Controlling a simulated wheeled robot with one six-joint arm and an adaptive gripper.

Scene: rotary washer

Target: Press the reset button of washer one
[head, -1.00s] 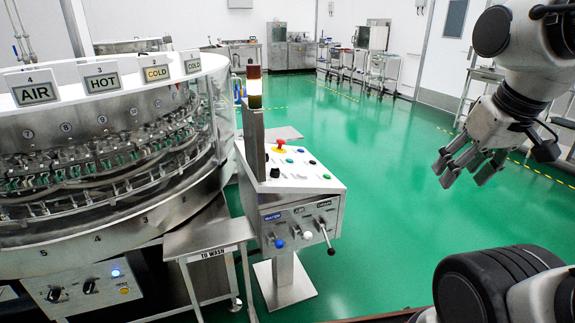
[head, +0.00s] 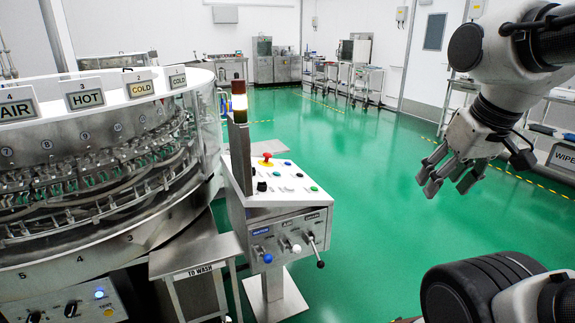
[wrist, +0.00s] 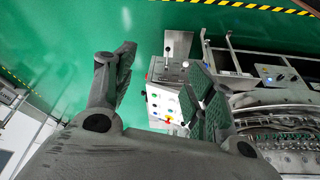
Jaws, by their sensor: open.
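The washer (head: 110,170) is a large round steel machine on the left of the head view, with AIR, HOT and COLD signs on its rim. Beside it stands a control box (head: 280,218) on a pedestal. Its sloped top panel (head: 285,182) carries a red button on yellow, several small coloured buttons and a black knob. I cannot read which button is the reset. My gripper (head: 447,178) is open and empty over the floor, right of and apart from the box. In the wrist view the panel (wrist: 163,101) shows between my gripper's fingers (wrist: 160,85).
A signal light post (head: 239,140) rises at the panel's left edge. A steel TO WASH stand (head: 195,256) adjoins the box. A lower panel (head: 70,305) on the washer has a lit blue button. Green floor (head: 350,170) is clear right of the box. Carts (head: 367,85) stand far back.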

